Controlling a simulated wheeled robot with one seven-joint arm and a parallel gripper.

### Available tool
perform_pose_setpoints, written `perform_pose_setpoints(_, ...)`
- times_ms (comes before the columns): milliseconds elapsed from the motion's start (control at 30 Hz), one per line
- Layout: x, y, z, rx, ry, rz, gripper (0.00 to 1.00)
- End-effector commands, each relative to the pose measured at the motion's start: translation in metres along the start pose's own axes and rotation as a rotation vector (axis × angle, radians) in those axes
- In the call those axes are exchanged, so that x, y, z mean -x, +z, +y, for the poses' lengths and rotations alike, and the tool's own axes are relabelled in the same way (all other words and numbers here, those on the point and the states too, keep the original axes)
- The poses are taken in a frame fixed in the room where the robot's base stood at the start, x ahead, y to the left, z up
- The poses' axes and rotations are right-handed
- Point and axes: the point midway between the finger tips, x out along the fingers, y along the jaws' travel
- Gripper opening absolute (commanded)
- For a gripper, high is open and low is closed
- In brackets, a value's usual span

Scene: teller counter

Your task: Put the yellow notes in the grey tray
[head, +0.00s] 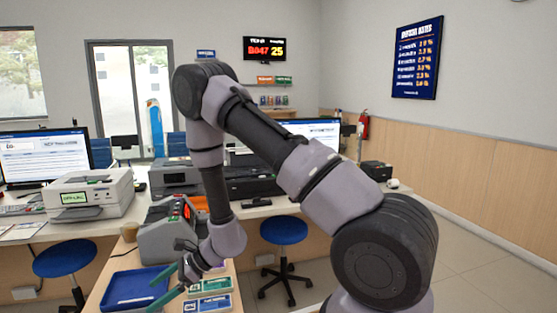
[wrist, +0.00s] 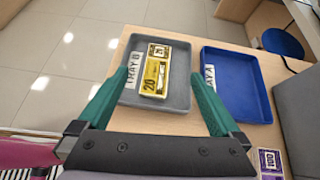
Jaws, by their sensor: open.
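The grey tray (wrist: 180,103) lies on the counter in the wrist view, with a "TRAY B" label at its left side. The yellow notes (wrist: 153,86), marked 20, lie inside the grey tray. My gripper (wrist: 158,75) is open, its two green fingers apart on either side of the notes, with nothing held between them. In the head view my gripper (head: 166,286) is low at the blue tray's edge; the grey tray and yellow notes cannot be made out there.
A blue tray (wrist: 237,91), labelled "TRAY A", stands right of the grey one and looks empty. A purple bundle (wrist: 268,158) lies near it. Other note bundles (head: 208,303) lie beside the blue tray (head: 118,288). A grey counting machine (head: 160,240) stands behind.

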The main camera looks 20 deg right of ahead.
Motion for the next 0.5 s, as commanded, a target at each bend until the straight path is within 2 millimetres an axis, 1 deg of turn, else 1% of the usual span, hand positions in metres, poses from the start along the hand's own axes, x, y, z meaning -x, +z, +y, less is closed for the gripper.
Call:
perform_pose_setpoints(33, 0.017, 0.027, -0.008, 0.047, 0.009, -0.025, 1.00)
perform_pose_setpoints(67, 0.027, 0.042, -0.010, 0.077, 0.021, -0.036, 1.00)
perform_pose_setpoints(100, 0.042, 0.060, -0.011, 0.119, 0.037, -0.047, 1.00)
perform_pose_setpoints(167, 0.065, 0.087, -0.012, 0.189, 0.060, -0.060, 1.00)
perform_pose_setpoints(200, 0.082, 0.102, -0.011, 0.237, 0.075, -0.062, 1.00)
perform_pose_setpoints(267, 0.107, 0.122, -0.009, 0.311, 0.094, -0.061, 1.00)
perform_pose_setpoints(300, 0.124, 0.135, -0.008, 0.361, 0.104, -0.055, 1.00)
perform_pose_setpoints(333, 0.137, 0.143, -0.006, 0.401, 0.111, -0.049, 1.00)
perform_pose_setpoints(367, 0.150, 0.151, -0.003, 0.440, 0.118, -0.040, 1.00)
perform_pose_setpoints(400, 0.167, 0.160, 0.000, 0.492, 0.125, -0.026, 1.00)
perform_pose_setpoints(467, 0.193, 0.172, 0.005, 0.572, 0.132, 0.003, 1.00)
perform_pose_setpoints(500, 0.210, 0.178, 0.010, 0.625, 0.136, 0.026, 1.00)
